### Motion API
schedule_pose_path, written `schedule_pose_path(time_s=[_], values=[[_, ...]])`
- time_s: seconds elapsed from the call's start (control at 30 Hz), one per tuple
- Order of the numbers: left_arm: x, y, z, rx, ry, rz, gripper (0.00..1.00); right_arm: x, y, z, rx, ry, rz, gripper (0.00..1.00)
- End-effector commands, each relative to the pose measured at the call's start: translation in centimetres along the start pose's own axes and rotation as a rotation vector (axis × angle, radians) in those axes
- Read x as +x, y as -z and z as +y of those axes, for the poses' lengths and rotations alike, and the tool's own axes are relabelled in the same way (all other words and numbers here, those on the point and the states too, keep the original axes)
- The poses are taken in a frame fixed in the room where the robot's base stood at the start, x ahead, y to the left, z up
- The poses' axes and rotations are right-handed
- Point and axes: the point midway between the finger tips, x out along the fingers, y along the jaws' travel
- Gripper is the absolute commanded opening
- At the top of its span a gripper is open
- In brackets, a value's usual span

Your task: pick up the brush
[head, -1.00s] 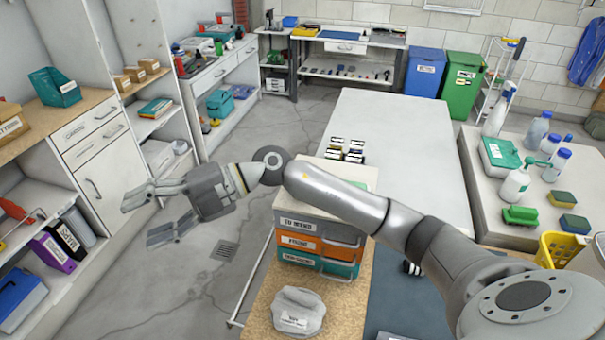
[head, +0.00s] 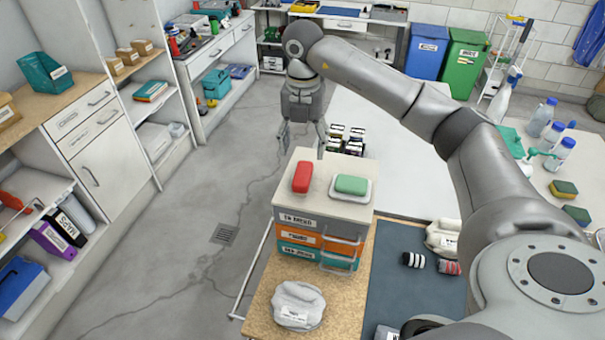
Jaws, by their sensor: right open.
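My right gripper (head: 303,138) hangs with its fingers pointing down, apart and empty, just behind the drawer stack (head: 350,205) in the picture. No brush shows clearly now. My right arm covers the near left part of the right-hand table (head: 585,185), where a green brush-like block showed earlier. A red block (head: 303,177) and a green block (head: 351,184), the green one on a pale dish, lie on top of the drawer stack; neither shows bristles. My left gripper is not in view.
Small dark boxes (head: 354,141) stand on the long white table (head: 415,185) close to the gripper. A grey cloth bag (head: 298,305) lies in front of the drawers. Bottles (head: 545,117) and sponges (head: 564,190) are on the right-hand table. The floor at left is free.

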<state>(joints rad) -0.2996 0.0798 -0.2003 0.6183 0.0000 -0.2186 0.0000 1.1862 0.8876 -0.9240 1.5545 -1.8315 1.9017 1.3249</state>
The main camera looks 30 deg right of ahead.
Motion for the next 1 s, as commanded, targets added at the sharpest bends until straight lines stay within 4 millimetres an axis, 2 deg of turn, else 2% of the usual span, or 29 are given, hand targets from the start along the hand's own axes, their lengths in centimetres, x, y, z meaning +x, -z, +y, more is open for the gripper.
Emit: schedule_pose_path(time_s=[0.1,0.23,0.37,0.5,0.7,0.93,1.0], values=[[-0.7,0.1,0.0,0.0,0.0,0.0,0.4,1.5,0.1,0.0,-0.001,0.002,0.002,0.61],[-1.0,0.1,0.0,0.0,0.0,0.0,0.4,2.3,0.1,0.0,-0.003,0.0,0.001,0.61],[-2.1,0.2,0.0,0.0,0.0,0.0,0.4,3.3,0.4,-0.1,-0.003,0.001,0.004,0.61],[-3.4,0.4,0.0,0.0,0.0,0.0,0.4,5.0,0.8,-0.3,-0.003,0.002,0.004,0.61],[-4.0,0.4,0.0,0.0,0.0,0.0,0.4,7.3,0.8,-0.2,-0.003,-0.002,0.002,0.61],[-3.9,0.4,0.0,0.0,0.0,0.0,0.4,7.5,0.7,-0.1,-0.004,-0.003,0.001,0.61],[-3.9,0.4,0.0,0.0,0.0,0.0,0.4,7.5,0.7,-0.1,-0.004,-0.003,0.001,0.53]])
